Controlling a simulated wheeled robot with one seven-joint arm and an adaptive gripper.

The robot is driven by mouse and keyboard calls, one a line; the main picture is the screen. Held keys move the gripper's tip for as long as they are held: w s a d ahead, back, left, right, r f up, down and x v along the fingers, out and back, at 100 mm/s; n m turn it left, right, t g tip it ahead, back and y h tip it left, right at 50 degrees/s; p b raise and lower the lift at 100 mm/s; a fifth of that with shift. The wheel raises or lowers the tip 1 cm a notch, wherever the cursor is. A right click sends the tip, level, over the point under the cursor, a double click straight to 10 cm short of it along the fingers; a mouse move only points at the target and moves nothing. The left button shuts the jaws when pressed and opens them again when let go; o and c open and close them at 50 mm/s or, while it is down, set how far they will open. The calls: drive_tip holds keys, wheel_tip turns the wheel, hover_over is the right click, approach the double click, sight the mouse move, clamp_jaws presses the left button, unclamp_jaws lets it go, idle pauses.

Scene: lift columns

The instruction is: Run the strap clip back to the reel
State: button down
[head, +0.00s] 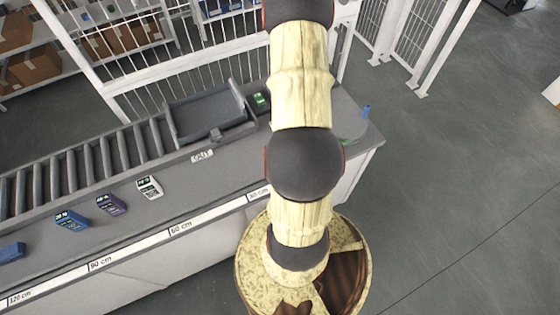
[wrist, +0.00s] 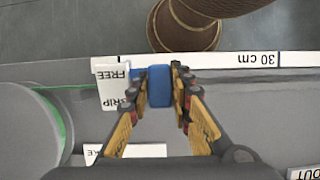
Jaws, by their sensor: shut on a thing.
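In the wrist view my gripper (wrist: 159,76) is shut on a blue clip (wrist: 158,90), with one finger on each side of it. A blue part also shows just left of the left finger. A round grey thing, likely the reel (wrist: 22,135), is at the left edge of the wrist view, only partly in frame. A thin green strap (wrist: 62,112) curves along its side, and a green line runs at its top toward a white card. In the head view my arm hides the gripper and the clip.
The white card (wrist: 112,82) reading FREE and GRIP stands beside the left finger. A ruler strip (wrist: 225,60) runs along the counter edge. In the head view, a grey tray (head: 205,117) stands at the roller conveyor's end, and several handheld devices lie on the counter (head: 170,215).

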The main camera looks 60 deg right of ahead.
drive_tip(key=shift+s+d, duration=0.3)
drive_tip(key=shift+d, duration=0.2)
drive_tip(key=shift+s+d, duration=0.3)
drive_tip(key=shift+d, duration=0.2)
drive_tip(key=c, duration=2.1)
unclamp_jaws()
drive_tip(key=o, duration=0.3)
drive_tip(key=shift+s+d, duration=0.15)
drive_tip(key=shift+d, duration=0.05)
drive_tip(key=shift+o, duration=0.9)
drive_tip(key=shift+a, duration=0.1)
drive_tip(key=v, duration=1.2)
